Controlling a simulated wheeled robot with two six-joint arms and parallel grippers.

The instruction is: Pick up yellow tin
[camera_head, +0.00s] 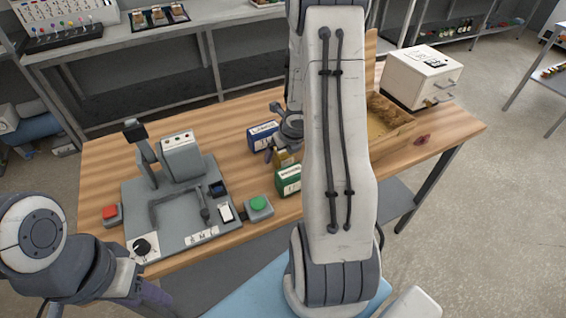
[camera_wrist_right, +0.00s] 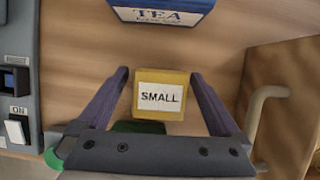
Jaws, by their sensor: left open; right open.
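The yellow tin, labelled "SMALL", shows in the right wrist view (camera_wrist_right: 162,112) between the two fingers of my right gripper (camera_wrist_right: 160,74). The fingers are open, with a gap on each side of the tin. In the head view the yellow tin (camera_head: 284,159) is partly hidden under my right gripper (camera_head: 277,152), between a blue tin and a green tin on the wooden table. My left gripper (camera_head: 152,296) is open and empty at the lower left, by the table's front edge.
A blue "TEA" tin (camera_wrist_right: 160,13) stands just beyond the yellow tin; a green tin (camera_head: 288,180) stands on the near side. A grey machine (camera_head: 180,240) and green button (camera_head: 259,204) are to the left. A wooden tray (camera_head: 400,122) and white drawer box (camera_head: 422,75) are to the right.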

